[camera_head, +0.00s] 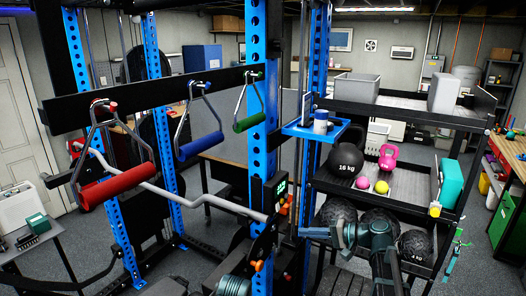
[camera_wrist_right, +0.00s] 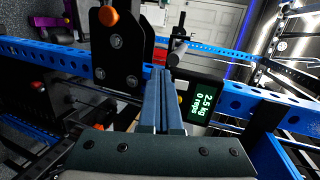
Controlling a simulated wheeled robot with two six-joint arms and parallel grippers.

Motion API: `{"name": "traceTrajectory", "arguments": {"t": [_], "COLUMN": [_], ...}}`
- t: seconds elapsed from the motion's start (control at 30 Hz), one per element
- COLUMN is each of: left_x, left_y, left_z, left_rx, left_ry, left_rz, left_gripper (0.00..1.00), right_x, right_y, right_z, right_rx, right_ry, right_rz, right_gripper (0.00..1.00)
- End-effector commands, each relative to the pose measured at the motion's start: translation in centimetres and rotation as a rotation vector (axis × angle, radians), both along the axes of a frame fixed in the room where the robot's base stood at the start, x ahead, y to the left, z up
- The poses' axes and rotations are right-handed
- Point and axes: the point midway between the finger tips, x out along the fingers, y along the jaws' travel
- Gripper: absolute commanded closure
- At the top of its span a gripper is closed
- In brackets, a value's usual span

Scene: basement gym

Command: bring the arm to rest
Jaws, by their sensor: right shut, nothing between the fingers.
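My right arm (camera_head: 385,262) comes up from the bottom of the head view, in front of the lower part of the shelf rack. My right gripper (camera_head: 312,232) points left toward the blue upright and is shut and empty. In the right wrist view its two blue-grey fingers (camera_wrist_right: 161,75) lie together with nothing between them. Beyond them are a blue perforated beam (camera_wrist_right: 70,57) and a dark bracket with an orange knob. A small display (camera_wrist_right: 203,102) reading 2.5 kg and 0 reps is just right of the fingers. My left gripper is not in view.
Red (camera_head: 117,186), blue (camera_head: 201,146) and green (camera_head: 250,122) handles hang from a black crossbar. A bent grey bar (camera_head: 180,198) reaches toward the blue upright (camera_head: 263,100). The shelf rack holds a 16 kg kettlebell (camera_head: 345,160), a pink kettlebell (camera_head: 389,157) and black balls (camera_head: 415,246).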

Motion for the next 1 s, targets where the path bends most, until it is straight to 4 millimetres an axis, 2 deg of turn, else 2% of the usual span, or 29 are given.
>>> {"name": "traceTrajectory", "arguments": {"t": [0.03,0.1,0.23,0.37,0.4,0.5,0.6,0.7,0.83,1.0], "left_x": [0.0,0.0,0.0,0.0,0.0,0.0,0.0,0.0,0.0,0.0], "left_y": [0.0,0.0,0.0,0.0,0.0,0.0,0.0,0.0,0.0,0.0], "left_z": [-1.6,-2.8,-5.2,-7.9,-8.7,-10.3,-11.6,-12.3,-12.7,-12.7], "left_rx": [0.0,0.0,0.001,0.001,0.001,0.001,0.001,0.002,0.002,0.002], "left_ry": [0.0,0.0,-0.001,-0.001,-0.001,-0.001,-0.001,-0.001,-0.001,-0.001], "left_rz": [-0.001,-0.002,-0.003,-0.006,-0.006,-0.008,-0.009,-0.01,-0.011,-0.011], "left_gripper": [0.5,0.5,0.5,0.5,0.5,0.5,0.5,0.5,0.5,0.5], "right_x": [-1.9,-4.2,-9.3,-15.4,-17.2,-20.9,-23.4,-24.9,-25.6,-25.7], "right_y": [3.1,6.3,11.0,14.0,14.3,14.3,13.7,12.9,12.4,12.1], "right_z": [-3.2,-6.8,-13.5,-20.2,-22.0,-25.3,-27.3,-28.2,-28.5,-28.4], "right_rx": [-0.07,-0.184,-0.419,-0.701,-0.792,-1.003,-1.178,-1.304,-1.394,-1.416], "right_ry": [0.026,0.065,0.127,0.173,0.182,0.192,0.19,0.182,0.175,0.175], "right_rz": [0.058,0.133,0.281,0.439,0.485,0.578,0.64,0.676,0.697,0.7], "right_gripper": [1.0,1.0,1.0,1.0,1.0,1.0,1.0,1.0,1.0,1.0]}}
